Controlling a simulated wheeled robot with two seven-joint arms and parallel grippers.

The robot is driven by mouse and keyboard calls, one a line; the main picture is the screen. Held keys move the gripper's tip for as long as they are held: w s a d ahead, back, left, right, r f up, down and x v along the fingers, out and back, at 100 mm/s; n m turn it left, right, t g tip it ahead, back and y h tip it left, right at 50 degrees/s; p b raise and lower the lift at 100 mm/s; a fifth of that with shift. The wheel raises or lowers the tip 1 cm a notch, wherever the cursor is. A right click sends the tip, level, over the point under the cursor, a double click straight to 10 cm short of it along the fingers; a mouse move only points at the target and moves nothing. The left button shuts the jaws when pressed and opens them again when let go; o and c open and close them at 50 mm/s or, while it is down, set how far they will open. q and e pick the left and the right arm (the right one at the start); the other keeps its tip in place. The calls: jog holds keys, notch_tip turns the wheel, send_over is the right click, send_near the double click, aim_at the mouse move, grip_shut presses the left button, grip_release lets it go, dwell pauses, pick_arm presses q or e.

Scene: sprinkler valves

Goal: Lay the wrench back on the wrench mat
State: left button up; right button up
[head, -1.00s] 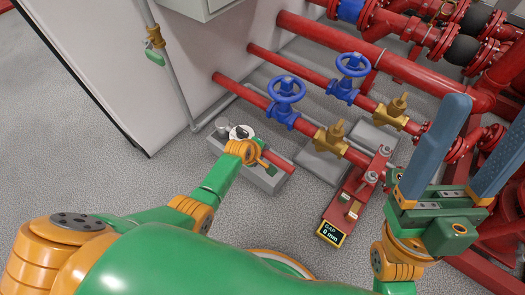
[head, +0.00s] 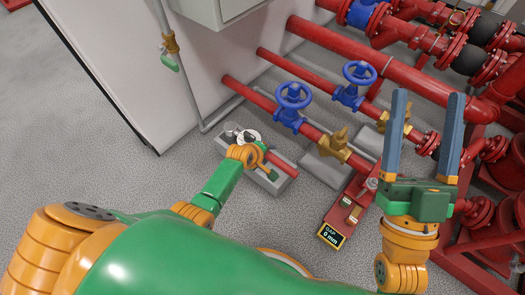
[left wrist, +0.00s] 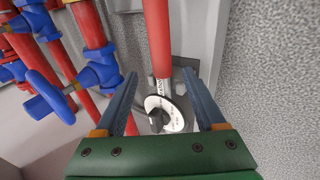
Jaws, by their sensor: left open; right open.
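The wrench shows a red handle (head: 283,163) and a white dial with a dark knob (head: 248,136). It lies along a grey block-like mat (head: 262,183) on the floor. In the left wrist view, its red handle (left wrist: 157,40) runs up the picture, with the white dial (left wrist: 174,122) nearest me. My left gripper (left wrist: 158,76) is open, its blue-grey fingers on either side of the wrench; I cannot tell whether they touch it. In the head view its wrist hides part of the wrench and the fingers. My right gripper (head: 427,100) is open and empty, pointing up at the right.
Blue handwheels (head: 293,98) and brass valves (head: 335,143) sit on red pipes behind the mat. A red fixture with a display reading 0 mm (head: 331,236) stands to the right. A white cabinet wall (head: 120,65) rises at the left. Grey floor (head: 90,150) is clear in front of it.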

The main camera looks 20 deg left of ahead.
pick_arm(q)
jog(key=p+v, duration=0.3)
jog(key=shift+s+r, duration=0.15)
jog(key=shift+r, duration=0.05)
pick_arm(e)
notch_tip(320, 180, down, 21)
jog(key=w+d+m+g+h, duration=0.1)
jog(key=g+h, duration=0.4)
jog(key=g, duration=0.7)
jog(key=shift+w+d+f+m+g, duration=0.15)
jog(key=shift+w+d+m+g, duration=0.25)
jog(key=shift+d, duration=0.35)
jog(key=shift+w, duration=0.1)
